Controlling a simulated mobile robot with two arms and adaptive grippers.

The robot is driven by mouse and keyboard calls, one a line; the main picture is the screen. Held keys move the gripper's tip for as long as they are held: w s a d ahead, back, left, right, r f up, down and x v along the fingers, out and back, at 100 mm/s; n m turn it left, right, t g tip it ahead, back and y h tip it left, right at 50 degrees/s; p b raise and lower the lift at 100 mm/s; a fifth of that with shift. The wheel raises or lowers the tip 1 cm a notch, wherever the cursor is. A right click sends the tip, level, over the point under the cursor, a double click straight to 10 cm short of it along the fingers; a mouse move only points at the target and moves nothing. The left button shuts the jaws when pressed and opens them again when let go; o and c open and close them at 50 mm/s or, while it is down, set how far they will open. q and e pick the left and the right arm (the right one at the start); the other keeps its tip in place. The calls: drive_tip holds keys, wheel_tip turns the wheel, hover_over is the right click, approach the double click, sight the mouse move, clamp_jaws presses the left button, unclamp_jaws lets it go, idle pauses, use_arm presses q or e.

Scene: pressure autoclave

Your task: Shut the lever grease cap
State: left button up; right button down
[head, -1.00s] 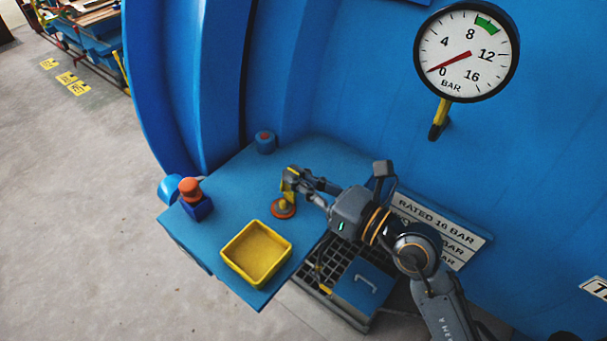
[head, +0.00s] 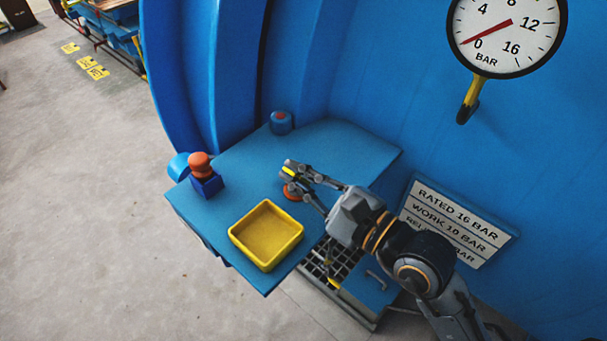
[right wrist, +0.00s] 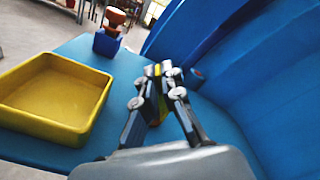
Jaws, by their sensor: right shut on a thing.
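The lever grease cap is a yellow lever (head: 289,171) over a round orange base (head: 291,193) on the blue table. My right gripper (head: 288,169) is shut on the yellow lever, just above the base. The fingers hide much of the lever and part of the base, so its exact tilt is unclear. In the right wrist view, yellow shows between the fingertips (right wrist: 158,70) and lower between the fingers. My left gripper is out of view.
A yellow tray (head: 240,240) stands at the table's front. An orange knob on a blue block (head: 205,183) is at the left, and a blue cylinder (head: 281,123) at the back. A blue wall with a pressure gauge (head: 507,30) rises behind. A grate lies below the table's right edge.

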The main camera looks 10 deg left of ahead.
sight(293, 206)
drive_tip(key=n+b, duration=0.1)
drive_tip(key=f+n+b, duration=0.1)
drive_tip(key=n+b, duration=0.1)
drive_tip(key=s+f+n+b, duration=0.1)
drive_tip(key=n+b, duration=0.1)
drive_tip(key=shift+a, duration=0.4)
drive_tip(key=shift+s+a+f+n+b, duration=0.1)
drive_tip(key=shift+f+n+b, duration=0.1)
drive_tip(key=shift+n+b, duration=0.5)
drive_tip(key=shift+s+f+n+b, duration=0.1)
drive_tip(key=shift+f+n+b, duration=0.05)
drive_tip(key=shift+n+b, duration=0.55)
drive_tip(key=c, duration=1.5)
unclamp_jaws()
wheel_tip(293, 206, up, 10)
